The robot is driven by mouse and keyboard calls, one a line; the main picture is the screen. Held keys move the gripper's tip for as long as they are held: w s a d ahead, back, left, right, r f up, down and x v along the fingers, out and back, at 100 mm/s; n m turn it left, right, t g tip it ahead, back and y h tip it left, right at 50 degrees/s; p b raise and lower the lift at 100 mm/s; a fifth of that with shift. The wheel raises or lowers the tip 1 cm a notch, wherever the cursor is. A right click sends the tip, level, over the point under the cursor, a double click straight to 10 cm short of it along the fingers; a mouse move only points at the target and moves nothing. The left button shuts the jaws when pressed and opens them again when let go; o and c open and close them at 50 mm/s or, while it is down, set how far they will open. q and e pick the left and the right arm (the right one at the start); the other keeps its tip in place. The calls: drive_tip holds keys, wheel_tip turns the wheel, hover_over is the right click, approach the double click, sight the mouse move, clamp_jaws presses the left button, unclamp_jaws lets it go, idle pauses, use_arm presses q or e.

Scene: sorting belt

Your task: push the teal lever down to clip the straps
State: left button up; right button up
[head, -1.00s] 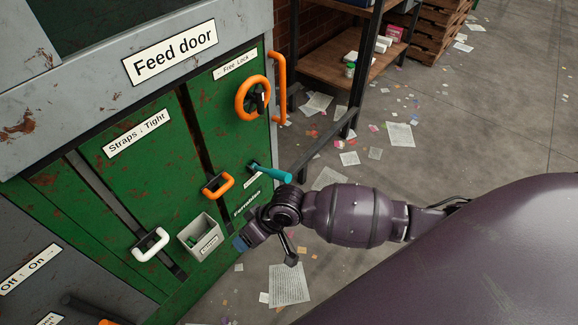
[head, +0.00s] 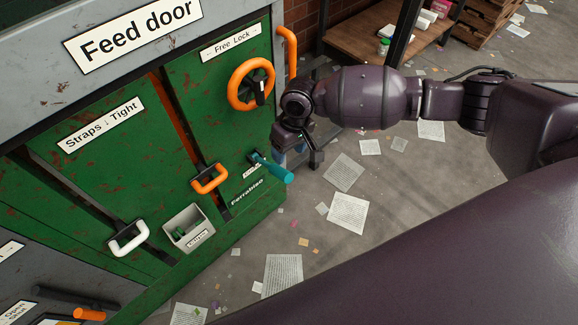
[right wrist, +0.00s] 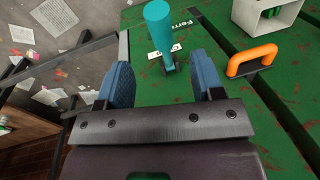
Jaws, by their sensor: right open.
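The teal lever (head: 273,169) sticks out from the lower right of the green panel (head: 110,150), its free end pointing right and a little down in the head view. It also shows in the right wrist view (right wrist: 160,32), lying between and beyond my fingers. My right gripper (head: 298,155) hangs just above and to the right of the lever. In the right wrist view my right gripper (right wrist: 165,85) is open, with blue fingers apart and nothing between them at the tips. I cannot tell whether a finger touches the lever. My left gripper is not in view.
An orange wheel (head: 252,84) and an orange upright bar (head: 288,52) are above the lever. An orange handle (head: 209,179), a grey bin (head: 188,228) and a white handle (head: 128,239) are to its left. Papers litter the open floor (head: 390,190) at right.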

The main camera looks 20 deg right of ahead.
sight(285, 171)
drive_tip(key=f+b, duration=0.1)
drive_tip(key=f, duration=0.2)
drive_tip(key=a+f+b, duration=0.1)
drive_tip(key=f, duration=0.2)
drive_tip(key=f+b, duration=0.1)
drive_tip(key=f, duration=0.2)
drive_tip(key=shift+s+a+f, duration=0.25)
drive_tip(key=shift+a+f, duration=0.05)
drive_tip(key=shift+f, duration=0.1)
drive_tip(key=shift+a+f, duration=0.1)
drive_tip(key=shift+f, duration=0.25)
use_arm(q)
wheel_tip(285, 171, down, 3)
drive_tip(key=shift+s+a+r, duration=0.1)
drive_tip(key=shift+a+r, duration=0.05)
use_arm(e)
drive_tip(key=shift+c, duration=0.2)
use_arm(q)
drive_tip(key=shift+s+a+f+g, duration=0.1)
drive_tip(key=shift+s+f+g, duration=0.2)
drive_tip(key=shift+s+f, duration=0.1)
use_arm(e)
clamp_jaws()
